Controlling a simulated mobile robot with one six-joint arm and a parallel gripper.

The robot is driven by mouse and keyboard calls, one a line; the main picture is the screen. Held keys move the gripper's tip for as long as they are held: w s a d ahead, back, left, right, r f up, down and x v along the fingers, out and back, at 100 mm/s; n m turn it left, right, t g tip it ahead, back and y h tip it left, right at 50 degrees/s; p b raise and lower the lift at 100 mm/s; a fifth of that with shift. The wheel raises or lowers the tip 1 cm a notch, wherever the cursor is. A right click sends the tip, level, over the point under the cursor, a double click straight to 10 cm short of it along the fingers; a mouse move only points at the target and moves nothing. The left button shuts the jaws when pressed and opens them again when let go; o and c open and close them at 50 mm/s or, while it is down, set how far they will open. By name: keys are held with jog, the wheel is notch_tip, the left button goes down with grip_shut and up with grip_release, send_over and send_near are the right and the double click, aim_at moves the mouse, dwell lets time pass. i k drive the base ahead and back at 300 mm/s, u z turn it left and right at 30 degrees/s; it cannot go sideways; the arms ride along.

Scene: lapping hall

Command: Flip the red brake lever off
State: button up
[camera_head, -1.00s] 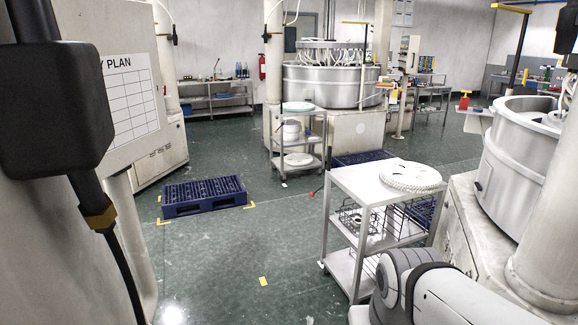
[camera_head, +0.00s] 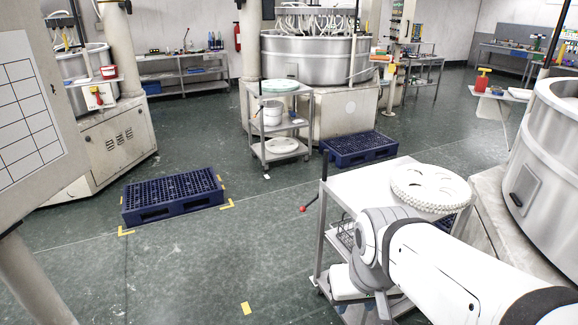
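A small red-tipped lever (camera_head: 304,208) shows in the head view. It slants down to the left from the far left corner of a grey metal cart (camera_head: 336,183), beside a dark upright rod. The lever is small in the picture, so its exact mounting cannot be told. My white arm with its grey joint reaches in from the lower right, in front of the cart and nearer than the lever. My gripper cannot be made out in this view.
A white toothed disc (camera_head: 431,187) lies on the cart top. Blue pallets (camera_head: 172,196) (camera_head: 359,147) lie on the floor. A second cart (camera_head: 279,107) stands behind. A large machine (camera_head: 553,165) is at right, a panel at left. Floor in the middle is clear.

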aim_at(302, 208)
jog(key=i, duration=1.2)
jog(key=u, duration=0.95)
jog(key=i, duration=1.1)
jog(key=z, duration=1)
jog(key=k, duration=0.35)
jog(key=z, duration=0.05)
